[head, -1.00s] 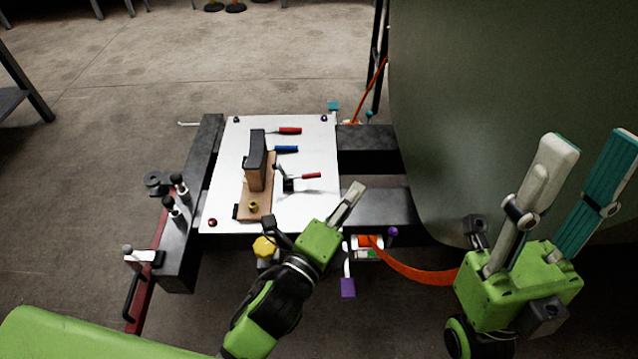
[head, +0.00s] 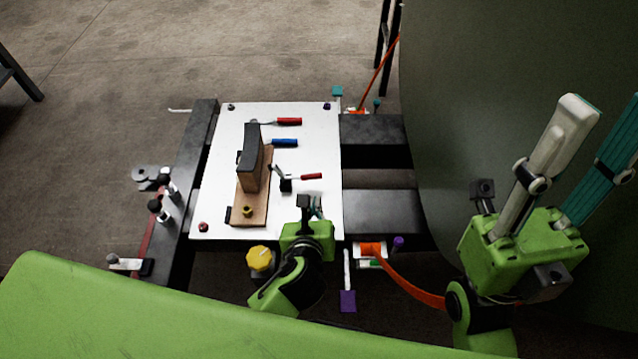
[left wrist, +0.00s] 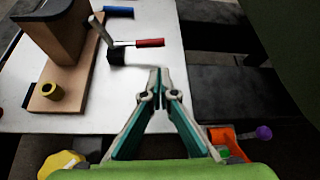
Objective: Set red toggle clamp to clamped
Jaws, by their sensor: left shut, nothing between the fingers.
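The red toggle clamp (head: 305,177) stands on the white board (head: 318,150), right of the wooden block. Its red handle points right and lies nearly level; a grey bar rises at its left. In the left wrist view the clamp's red handle (left wrist: 150,43) is ahead of and slightly left of the fingertips. My left gripper (head: 316,204) is shut and empty, below the handle in the picture and apart from it. It also shows in the left wrist view (left wrist: 159,72). My right gripper (head: 590,140) is at the right, its fingers apart, with nothing seen between them.
A wooden block with a dark top (head: 250,165) stands on a wooden base. Red (head: 289,121) and blue (head: 285,142) handled tools lie behind. A yellow knob (head: 259,259), an orange strap (head: 410,290) and a purple tag (head: 347,300) are in front. A large curved panel (head: 480,100) fills the right.

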